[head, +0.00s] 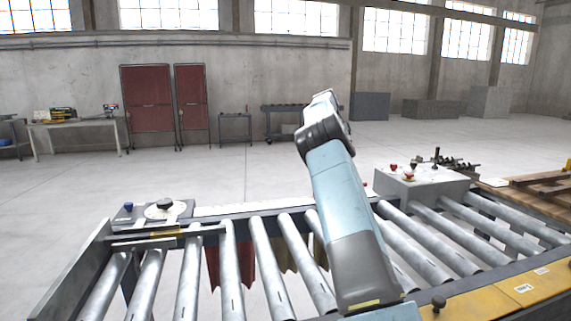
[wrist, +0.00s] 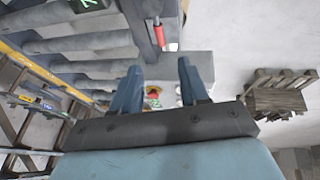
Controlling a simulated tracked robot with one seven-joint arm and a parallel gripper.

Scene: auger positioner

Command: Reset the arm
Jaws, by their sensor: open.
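My arm rises in front of the roller conveyor in the head view, its blue-grey link leaning up and left. The fingers of my gripper are hidden behind the arm there. In the wrist view my gripper (wrist: 162,85) has its two blue-grey fingers apart with nothing between them. Beyond the fingers, a grey control box (wrist: 172,66) with red and yellow buttons shows, and the gap between the fingers frames part of it. In the head view the same grey box (head: 425,187) stands at the right of the rollers, apart from my arm.
The roller conveyor (head: 232,262) spans the foreground, with a yellow side plate (head: 500,295) at right. A small panel with a round white dial (head: 165,209) sits at its left. Wooden pallets (head: 545,180) lie at far right. The floor (head: 240,175) behind the conveyor is open.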

